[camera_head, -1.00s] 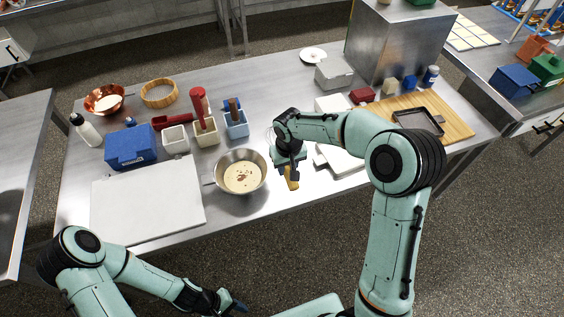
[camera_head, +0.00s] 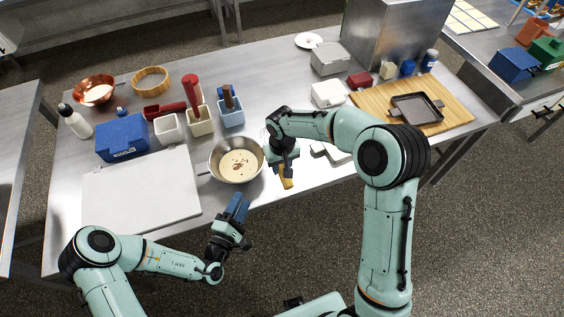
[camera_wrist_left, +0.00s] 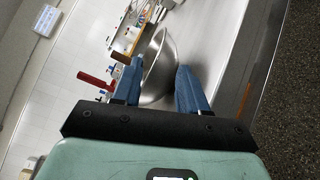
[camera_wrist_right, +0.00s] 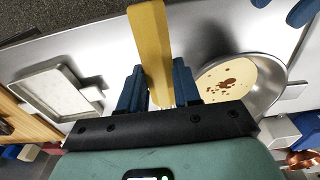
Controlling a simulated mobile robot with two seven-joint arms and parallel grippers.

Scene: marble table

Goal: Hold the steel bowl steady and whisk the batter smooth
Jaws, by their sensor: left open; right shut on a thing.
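The steel bowl (camera_head: 214,152) stands near the table's front edge, holding cream batter (camera_head: 238,166) with brown specks on top. Its handle points left. My left gripper (camera_head: 238,203) is open and empty, just in front of the bowl; in the left wrist view the bowl (camera_wrist_left: 160,62) shows beyond and between the fingers. My right gripper (camera_head: 284,168) is shut on the yellow handle of the whisk (camera_wrist_right: 150,45), right of the bowl and apart from it. The whisk's wire end is mostly hidden by the gripper. The right wrist view shows the batter (camera_wrist_right: 226,82) beside the fingers.
A pale board (camera_head: 140,192) lies left of the bowl. Behind stand a blue box (camera_head: 122,142), small bins (camera_head: 168,129) and a copper bowl (camera_head: 80,96). A wooden board (camera_head: 450,105) with a dark tray (camera_head: 415,108) lies right, beyond my right arm.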

